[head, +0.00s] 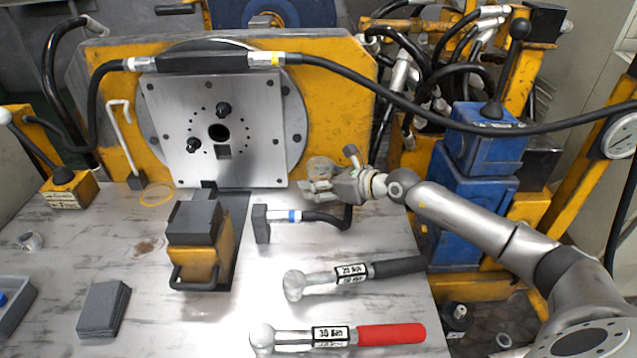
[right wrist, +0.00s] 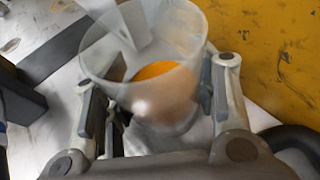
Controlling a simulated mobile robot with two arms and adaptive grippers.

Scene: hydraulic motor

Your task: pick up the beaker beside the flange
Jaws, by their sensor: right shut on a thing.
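The beaker (head: 319,167) is a clear, see-through cup on the grey table, right of the flange plate (head: 222,130) and close to the yellow frame. In the right wrist view the beaker (right wrist: 145,45) stands between the two fingers, its open rim toward the camera. My right gripper (head: 322,186) reaches in from the right and is shut on the beaker; its fingers also show in the right wrist view (right wrist: 155,90), one on each side. Whether the beaker's base touches the table cannot be told. My left gripper is in neither view.
A yellow frame (head: 345,85) stands close behind.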

